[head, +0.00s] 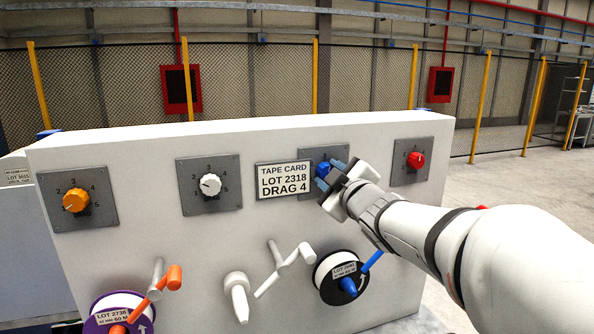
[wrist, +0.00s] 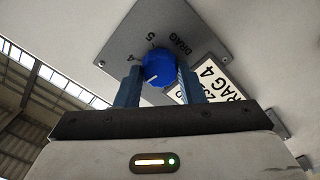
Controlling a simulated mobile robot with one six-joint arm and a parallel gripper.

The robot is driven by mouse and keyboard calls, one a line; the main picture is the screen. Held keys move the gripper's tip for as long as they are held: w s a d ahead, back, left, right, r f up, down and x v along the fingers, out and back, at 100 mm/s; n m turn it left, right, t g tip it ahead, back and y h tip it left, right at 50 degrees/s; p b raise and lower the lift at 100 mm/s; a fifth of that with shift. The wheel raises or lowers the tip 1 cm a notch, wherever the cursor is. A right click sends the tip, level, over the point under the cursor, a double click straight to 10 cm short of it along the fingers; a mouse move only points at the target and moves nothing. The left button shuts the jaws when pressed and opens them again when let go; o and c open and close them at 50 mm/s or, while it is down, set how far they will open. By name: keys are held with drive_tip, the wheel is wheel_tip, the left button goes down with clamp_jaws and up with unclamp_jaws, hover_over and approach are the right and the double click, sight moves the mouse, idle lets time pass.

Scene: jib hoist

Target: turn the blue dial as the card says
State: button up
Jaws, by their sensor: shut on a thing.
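The blue dial (head: 323,169) sits on a grey plate on the white panel, right of the card. In the wrist view the blue dial (wrist: 158,66) is between the two blue fingers of my gripper (wrist: 158,88), which is shut on it. Its white mark points to the lower left there, below the 4; the 5 is further up. The lower numbers are hidden. The card (head: 284,181) reads "TAPE CARD LOT 2318 DRAG 4". My gripper (head: 332,175) covers much of the dial's plate in the head view.
An orange dial (head: 76,200), a white dial (head: 210,184) and a red dial (head: 415,160) sit on the same panel. Below are a purple spool (head: 121,314), a black-rimmed spool (head: 343,277) with a blue crank, and grey-white handles (head: 237,296).

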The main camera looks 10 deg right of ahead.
drive_tip(key=m+p, duration=0.1)
drive_tip(key=m, duration=0.3)
drive_tip(key=shift+r+m+p, duration=0.1)
drive_tip(key=shift+m+p, duration=0.2)
drive_tip(key=shift+p, duration=0.1)
drive_tip(key=m+p, duration=0.1)
drive_tip(key=m, duration=0.3)
drive_tip(key=shift+m+p, duration=0.3)
drive_tip(key=shift+p, duration=0.1)
drive_tip(key=o, duration=1)
drive_tip(key=s+d, duration=0.1)
drive_tip(key=s, duration=0.6)
drive_tip(key=shift+s+d+b, duration=0.3)
